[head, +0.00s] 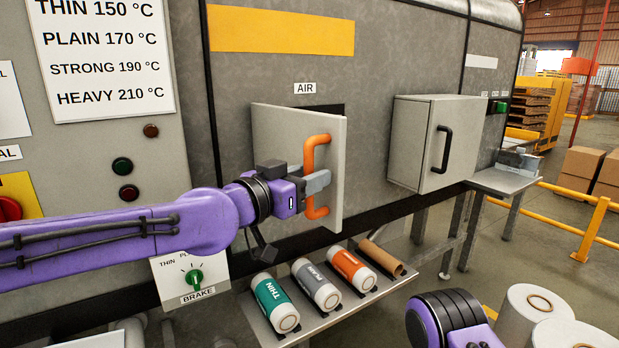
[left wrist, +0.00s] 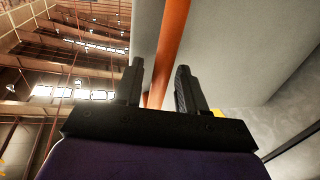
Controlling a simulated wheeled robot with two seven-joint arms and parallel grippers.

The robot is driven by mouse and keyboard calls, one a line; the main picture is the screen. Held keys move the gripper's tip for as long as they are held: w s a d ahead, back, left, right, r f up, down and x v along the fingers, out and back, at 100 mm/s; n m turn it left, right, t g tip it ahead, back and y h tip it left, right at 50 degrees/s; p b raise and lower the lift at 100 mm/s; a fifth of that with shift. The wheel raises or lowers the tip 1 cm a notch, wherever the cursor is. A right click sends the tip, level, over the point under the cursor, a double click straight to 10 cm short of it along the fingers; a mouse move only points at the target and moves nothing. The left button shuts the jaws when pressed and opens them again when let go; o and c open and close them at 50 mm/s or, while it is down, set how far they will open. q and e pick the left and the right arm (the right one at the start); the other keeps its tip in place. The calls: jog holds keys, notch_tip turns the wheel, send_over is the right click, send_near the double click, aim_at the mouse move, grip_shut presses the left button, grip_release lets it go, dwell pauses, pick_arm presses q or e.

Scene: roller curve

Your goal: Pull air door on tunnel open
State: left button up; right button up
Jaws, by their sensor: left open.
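The air door (head: 278,165) is a grey panel under the AIR label on the tunnel (head: 390,50). It stands ajar, swung out from its dark opening (head: 328,110). Its orange handle (head: 318,140) is a vertical bar on the door's face. My left gripper (head: 318,182) is at the handle, with its fingers open. In the left wrist view the handle (left wrist: 168,50) runs between the two fingertips (left wrist: 160,75), and the door's grey face fills the right side. My right arm shows at the bottom right; its gripper fingers are out of view.
A grey box with a black handle (head: 443,150) is right of the door. Several rolls (head: 277,302) lie on a shelf below. White rolls (head: 535,305) stand at the bottom right. A panel with a green BRAKE knob (head: 194,279) is below my left arm. A yellow rail (head: 590,230) stands at right.

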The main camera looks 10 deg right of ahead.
pick_arm(q)
jog(key=b+v, duration=0.2)
jog(key=v, duration=0.8)
